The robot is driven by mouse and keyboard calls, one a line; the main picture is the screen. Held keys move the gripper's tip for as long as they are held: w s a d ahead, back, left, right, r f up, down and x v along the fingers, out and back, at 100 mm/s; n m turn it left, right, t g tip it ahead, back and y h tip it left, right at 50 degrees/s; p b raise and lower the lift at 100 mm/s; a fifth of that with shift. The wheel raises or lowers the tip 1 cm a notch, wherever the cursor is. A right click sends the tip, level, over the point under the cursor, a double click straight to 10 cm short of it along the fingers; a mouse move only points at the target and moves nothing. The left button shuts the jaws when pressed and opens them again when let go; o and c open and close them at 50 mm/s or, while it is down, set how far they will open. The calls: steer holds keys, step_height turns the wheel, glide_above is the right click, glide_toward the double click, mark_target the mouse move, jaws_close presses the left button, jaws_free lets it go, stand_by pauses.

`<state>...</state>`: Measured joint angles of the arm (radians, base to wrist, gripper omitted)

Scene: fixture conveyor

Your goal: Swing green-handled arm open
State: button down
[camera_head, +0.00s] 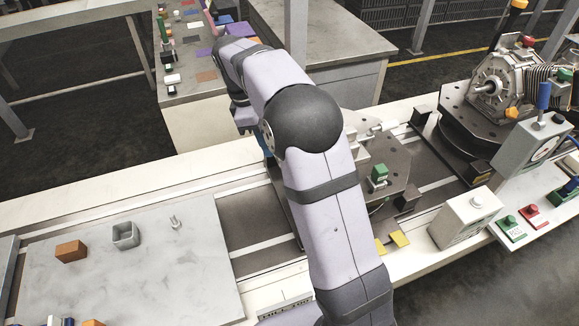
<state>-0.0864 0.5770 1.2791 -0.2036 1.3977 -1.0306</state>
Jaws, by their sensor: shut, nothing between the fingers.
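A green block-like knob (379,171) stands on a grey fixture plate (398,163) on the conveyor, just right of my arm. It may be the green handle; the swing arm under it is too small to make out, and I cannot tell its angle. Part of the plate is hidden behind my arm. My forearm reaches up and left from the elbow, and my dark wrist bends down over the conveyor's back edge. My gripper's fingers are hidden behind my arm, so I cannot see whether they touch anything.
A grey box with a blue handle (543,96) and a white button box (466,216) are in front. A marble-look plate (165,270) at left bears a brown block (71,251) and a grey cup (125,235).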

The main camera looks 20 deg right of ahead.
steer(key=s+d+f+p, duration=0.2)
steer(key=d+f+p, duration=0.2)
steer(key=f, duration=0.4)
steer(key=shift+s+d+f, duration=0.2)
steer(key=shift+d, duration=0.4)
steer(key=shift+s+d+r+n+p, duration=0.1)
steer(key=shift+s+d+n+p, duration=0.4)
steer(key=shift+s+d, duration=0.25)
steer(key=shift+d, duration=0.2)
steer(key=shift+a, duration=0.1)
